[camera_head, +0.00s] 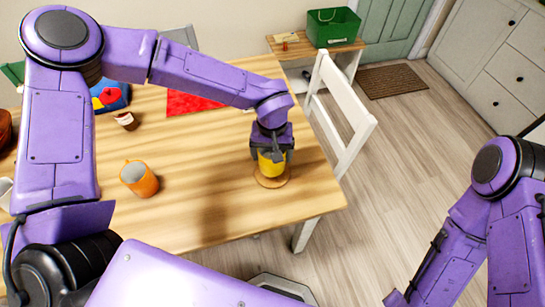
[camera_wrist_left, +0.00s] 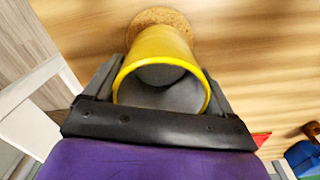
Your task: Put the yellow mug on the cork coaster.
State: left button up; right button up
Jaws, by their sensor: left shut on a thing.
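The yellow mug (camera_head: 270,167) is upright between the fingers of my left gripper (camera_head: 271,157), which is shut on it. The round cork coaster (camera_head: 272,183) lies near the right end of the wooden table, directly below the mug. In the left wrist view the mug (camera_wrist_left: 160,48) shows its open rim and grey inside, with a finger on each side, and the coaster (camera_wrist_left: 170,15) shows past its base. I cannot tell whether the base touches the coaster. My right arm is at the lower right; its gripper is out of view.
An orange mug (camera_head: 139,180) stands on the table (camera_head: 190,226) to the left. A small jar (camera_head: 127,121), a red mat (camera_head: 192,103) and a blue item (camera_head: 112,96) are farther back. A white chair (camera_head: 342,110) stands close to the table's right edge. The table's front middle is clear.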

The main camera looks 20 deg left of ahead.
pick_arm(q)
jog(key=shift+w+f, duration=0.1)
jog(key=shift+f, duration=1.55)
jog(key=o, duration=1.1)
jog(key=shift+f, duration=0.15)
notch_tip(320, 180, up, 12)
jog(key=shift+r, duration=0.2)
jog(key=shift+d, duration=0.1)
